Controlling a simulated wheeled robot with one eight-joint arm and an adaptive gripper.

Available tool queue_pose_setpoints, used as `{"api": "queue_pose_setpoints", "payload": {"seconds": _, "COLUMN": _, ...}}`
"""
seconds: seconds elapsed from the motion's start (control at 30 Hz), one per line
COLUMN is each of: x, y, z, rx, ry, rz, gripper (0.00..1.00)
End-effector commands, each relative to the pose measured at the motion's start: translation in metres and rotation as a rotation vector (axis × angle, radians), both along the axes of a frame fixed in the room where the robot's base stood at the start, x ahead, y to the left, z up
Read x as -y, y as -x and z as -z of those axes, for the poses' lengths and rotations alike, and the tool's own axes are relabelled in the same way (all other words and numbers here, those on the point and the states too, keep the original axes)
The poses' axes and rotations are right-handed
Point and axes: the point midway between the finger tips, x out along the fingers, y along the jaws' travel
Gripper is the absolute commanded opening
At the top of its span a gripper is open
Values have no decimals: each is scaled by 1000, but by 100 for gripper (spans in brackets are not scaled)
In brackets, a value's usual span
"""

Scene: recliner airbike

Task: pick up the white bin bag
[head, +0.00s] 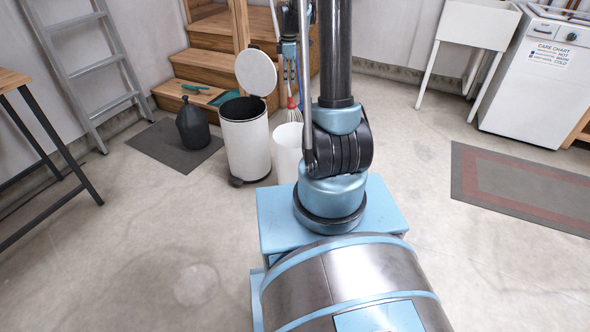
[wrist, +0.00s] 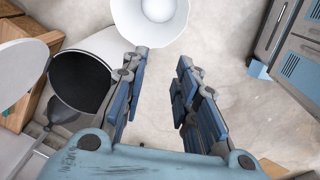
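I cannot make out a white bin bag for certain. A white, round, open-topped vessel (head: 287,150) stands right of the pedal bin in the head view, partly hidden by my arm. In the wrist view a white, round, hollow thing (wrist: 150,22) lies at the top, beyond my fingers; it looks like the same vessel. The white pedal bin (head: 246,142) stands with its lid (head: 256,72) raised; its dark opening (wrist: 80,82) shows at left in the wrist view. My gripper (wrist: 157,98) is open and empty, its fingers apart with bare floor seen between them.
Wooden steps (head: 208,58) rise behind. A ladder (head: 90,65) leans at left beside a table (head: 14,80). A white washer (head: 540,85) and rug (head: 525,185) are at right. Floor at front left is clear.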

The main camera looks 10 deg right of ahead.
Motion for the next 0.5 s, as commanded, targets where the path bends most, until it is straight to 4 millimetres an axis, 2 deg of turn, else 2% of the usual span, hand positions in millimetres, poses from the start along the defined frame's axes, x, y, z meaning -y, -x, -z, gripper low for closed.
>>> {"api": "queue_pose_setpoints", "payload": {"seconds": 0.03, "x": -1, "y": -14, "z": 12, "rx": -3, "ry": 2, "rz": -38, "gripper": 28}}
{"api": "queue_pose_setpoints", "payload": {"seconds": 0.2, "x": -5, "y": -50, "z": 50, "rx": -17, "ry": 10, "rz": -178, "gripper": 28}}
{"api": "queue_pose_setpoints", "payload": {"seconds": 0.5, "x": -11, "y": -103, "z": 132, "rx": -38, "ry": 19, "rz": -424, "gripper": 28}}
